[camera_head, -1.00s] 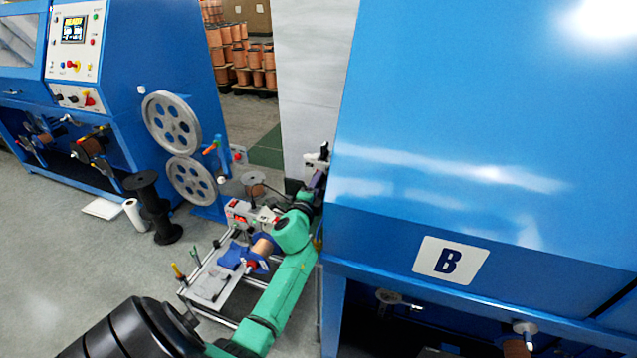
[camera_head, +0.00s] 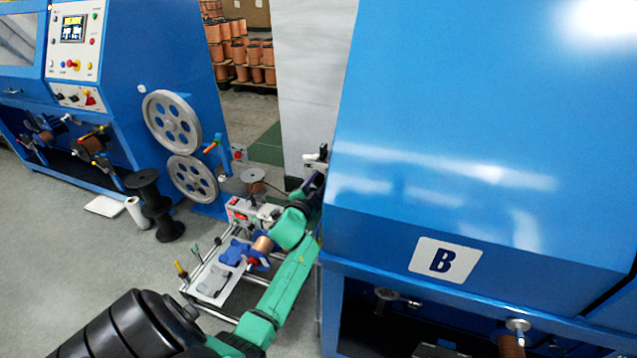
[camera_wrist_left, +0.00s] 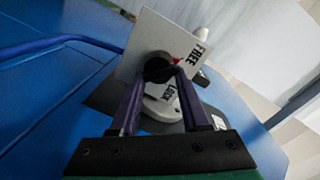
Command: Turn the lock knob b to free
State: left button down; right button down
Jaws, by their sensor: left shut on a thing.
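The lock knob b (camera_wrist_left: 158,66) is a dark round knob on a white plate (camera_wrist_left: 146,38) in the left wrist view. The plate carries the words FREE and LOCK. A red mark beside the knob lies close to the word FREE. My left gripper (camera_wrist_left: 164,74) has its two purple fingers closed on the knob, one on each side. In the head view my left gripper (camera_head: 314,184) is at the left edge of the blue machine marked B, and the knob cannot be made out there. My right gripper is not in view.
The large blue machine B (camera_head: 480,180) fills the right. A low frame (camera_head: 212,284) with a copper spool (camera_head: 262,245) stands left of my arm. Grey floor is open at lower left.

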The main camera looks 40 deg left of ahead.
pick_arm(q)
jog(key=shift+s+a+f, duration=0.15)
jog(key=shift+a+f, duration=0.1)
jog(key=shift+c, duration=2)
grip_release()
jog(key=shift+s+a, duration=0.15)
jog(key=shift+a, duration=0.15)
jog(key=shift+s+d, duration=0.25)
jog(key=shift+d, duration=0.1)
jog(key=b+v, duration=0.1)
jog(key=v, duration=1.3)
jog(key=shift+a, duration=0.25)
